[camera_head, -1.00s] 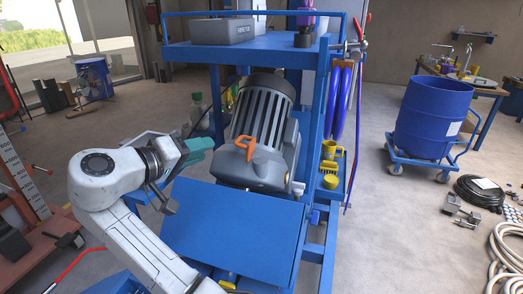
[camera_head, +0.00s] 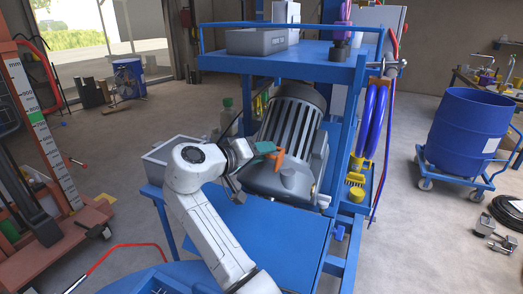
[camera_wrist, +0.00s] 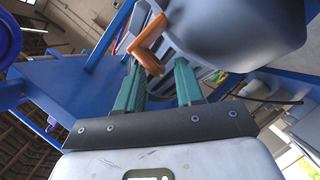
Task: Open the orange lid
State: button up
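The orange lid (camera_head: 279,156) is a small bent, handle-like piece on the front of the grey finned motor-like unit (camera_head: 293,118). In the wrist view the orange lid (camera_wrist: 149,43) lies just ahead of my fingertips, beside the rounded grey body. My gripper (camera_head: 272,150) reaches it from the left in the head view, its teal fingers overlapping the lid's left part. In the wrist view my gripper (camera_wrist: 157,64) has its two fingers apart, with the lid's near end around the gap between the tips. I cannot tell whether they touch.
A blue sloping panel (camera_head: 262,232) lies below the unit, and a blue shelf (camera_head: 290,62) overhangs it. Blue hoses (camera_head: 376,120) and yellow fittings (camera_head: 356,194) are on the right. A grey open box (camera_head: 170,158) stands left of my arm.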

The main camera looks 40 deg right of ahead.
jog(key=shift+d, duration=0.1)
jog(key=shift+c, duration=0.5)
grip_shut()
jog(key=shift+w+a+f+n+g+h, duration=0.2)
jog(key=shift+w+f+n+g+h, duration=0.35)
jog(key=shift+n, duration=0.55)
jog(key=shift+f, duration=0.2)
jog(key=shift+o, duration=0.5)
grip_release()
jog(key=shift+r, duration=0.1)
jog(key=shift+a+t, duration=0.1)
jog(key=shift+t, duration=0.15)
jog(key=a+r+b, duration=0.1)
jog(key=a+b, duration=0.1)
jog(key=a, duration=0.8)
jog(key=shift+w+a+r, duration=0.25)
jog(key=shift+w+r, duration=0.05)
jog(key=shift+r, duration=0.05)
jog(key=shift+c, duration=0.3)
